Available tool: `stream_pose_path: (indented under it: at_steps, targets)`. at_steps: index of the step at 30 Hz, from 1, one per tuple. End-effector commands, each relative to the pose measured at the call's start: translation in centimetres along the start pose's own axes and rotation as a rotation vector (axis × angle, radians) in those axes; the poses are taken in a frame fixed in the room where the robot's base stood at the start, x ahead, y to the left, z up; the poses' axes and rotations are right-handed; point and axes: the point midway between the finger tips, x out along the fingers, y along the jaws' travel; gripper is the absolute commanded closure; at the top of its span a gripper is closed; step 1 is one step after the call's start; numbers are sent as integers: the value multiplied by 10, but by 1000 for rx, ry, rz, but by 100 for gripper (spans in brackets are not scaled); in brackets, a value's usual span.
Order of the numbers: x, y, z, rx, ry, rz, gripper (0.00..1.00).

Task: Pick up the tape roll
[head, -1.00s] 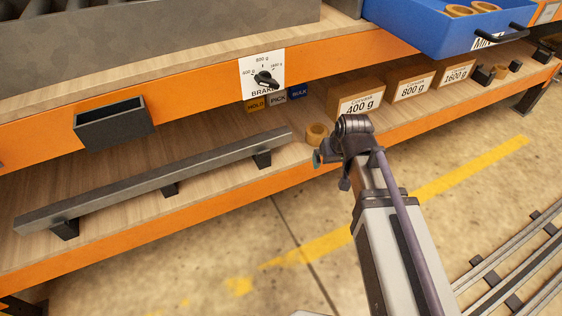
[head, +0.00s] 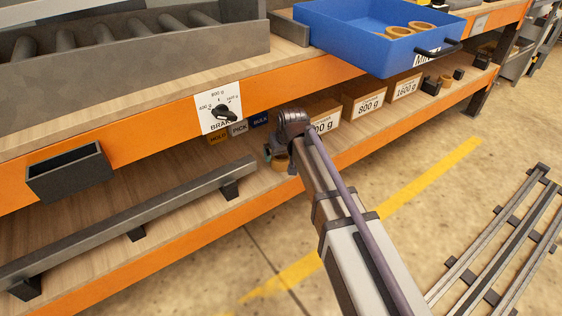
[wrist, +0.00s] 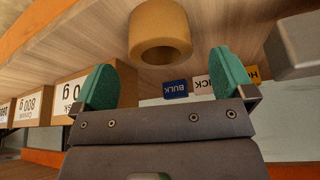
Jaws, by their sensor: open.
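A tan tape roll (wrist: 160,22) sits on the lower wooden shelf. In the wrist view, which looks upside down, it is at the top middle, with its dark round hole facing me. My gripper (wrist: 163,78) is open and empty, its two green-padded fingers wide apart. The roll lies beyond the fingertips, roughly centred between them and apart from both. In the head view my wrist hides much of the roll (head: 281,162), and the fingers are hard to make out there.
Cardboard boxes (head: 362,104) with weight labels stand right of the roll. A dark rail (head: 130,218) on short feet lies along the shelf to its left. Above are the orange beam with a brake dial (head: 222,113) and a blue bin (head: 345,42) holding more tan rolls.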

Motion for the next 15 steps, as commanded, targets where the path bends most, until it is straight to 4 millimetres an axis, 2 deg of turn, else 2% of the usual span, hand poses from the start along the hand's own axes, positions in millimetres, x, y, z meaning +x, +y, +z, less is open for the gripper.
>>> stream_pose_path:
  at_steps: [1,3,6,12,15]
  targets:
    - [18,0,3,0,0,0,0]
    - [34,0,3,0,0,0,0]
    - [47,0,2,0,0,0,0]
    - [43,0,1,0,0,0,0]
    - [43,0,1,0,0,0,8]
